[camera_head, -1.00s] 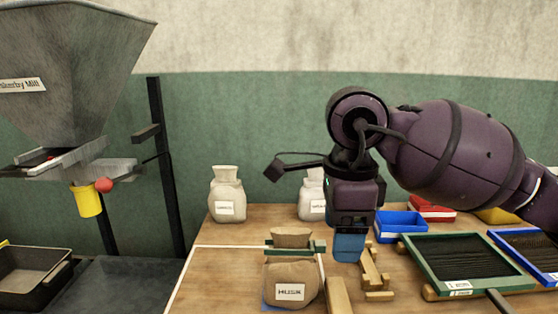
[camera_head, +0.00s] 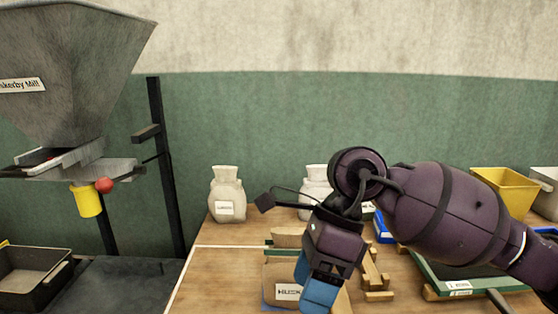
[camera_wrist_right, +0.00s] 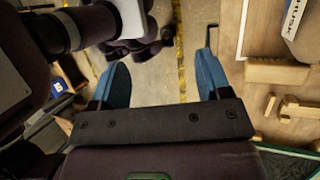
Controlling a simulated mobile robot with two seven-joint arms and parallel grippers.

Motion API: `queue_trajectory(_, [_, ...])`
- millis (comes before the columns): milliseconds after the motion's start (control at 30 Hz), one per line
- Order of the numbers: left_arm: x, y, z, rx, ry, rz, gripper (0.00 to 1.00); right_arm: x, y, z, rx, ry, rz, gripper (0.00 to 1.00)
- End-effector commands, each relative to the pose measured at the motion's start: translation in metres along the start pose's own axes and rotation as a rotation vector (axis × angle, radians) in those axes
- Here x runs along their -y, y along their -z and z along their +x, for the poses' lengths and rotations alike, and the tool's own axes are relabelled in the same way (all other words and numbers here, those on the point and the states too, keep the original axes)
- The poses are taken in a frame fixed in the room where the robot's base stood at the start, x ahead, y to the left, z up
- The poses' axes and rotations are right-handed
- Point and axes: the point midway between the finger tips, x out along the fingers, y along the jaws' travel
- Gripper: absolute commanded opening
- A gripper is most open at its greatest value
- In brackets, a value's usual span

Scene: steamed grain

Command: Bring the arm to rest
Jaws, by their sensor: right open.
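My right arm comes in from the right in the head view, and its gripper (camera_head: 318,290) with blue fingers hangs in front of the husk sack (camera_head: 287,292) and hides part of it. In the right wrist view the two blue fingers of this gripper (camera_wrist_right: 163,82) stand wide apart with nothing between them. Below them are floor and dark purple parts of my own body, with the table edge to the right. My left gripper is not in view.
The wooden table (camera_head: 222,262) holds two pale sacks (camera_head: 227,195) (camera_head: 316,190), wooden blocks (camera_head: 376,278), a green-framed tray (camera_head: 452,285) and a yellow bin (camera_head: 507,190). A grey hopper (camera_head: 75,70) stands at the left above a black bin (camera_head: 35,278). Open space lies above the table.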

Motion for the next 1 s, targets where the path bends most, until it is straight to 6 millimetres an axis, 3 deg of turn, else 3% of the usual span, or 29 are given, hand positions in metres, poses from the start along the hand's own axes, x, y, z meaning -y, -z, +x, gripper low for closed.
queue_trajectory(100, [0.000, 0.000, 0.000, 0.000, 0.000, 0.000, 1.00, -0.015, -0.009, 0.028, 0.167, -0.158, 0.037, 0.71])
queue_trajectory(233, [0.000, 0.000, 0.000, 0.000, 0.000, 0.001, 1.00, -0.031, -0.021, 0.047, 0.382, -0.339, 0.107, 0.71])
queue_trajectory(400, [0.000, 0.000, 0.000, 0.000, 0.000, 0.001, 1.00, -0.044, -0.031, 0.057, 0.668, -0.560, 0.244, 0.71])
queue_trajectory(567, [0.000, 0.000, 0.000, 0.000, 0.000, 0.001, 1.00, -0.043, -0.032, 0.055, 0.938, -0.750, 0.418, 0.71])
queue_trajectory(767, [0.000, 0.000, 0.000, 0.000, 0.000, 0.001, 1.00, -0.025, -0.015, 0.051, 1.267, -0.957, 0.688, 0.71])
queue_trajectory(1000, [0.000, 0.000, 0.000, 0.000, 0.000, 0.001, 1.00, 0.013, 0.040, 0.061, 1.643, -1.150, 1.092, 0.71])
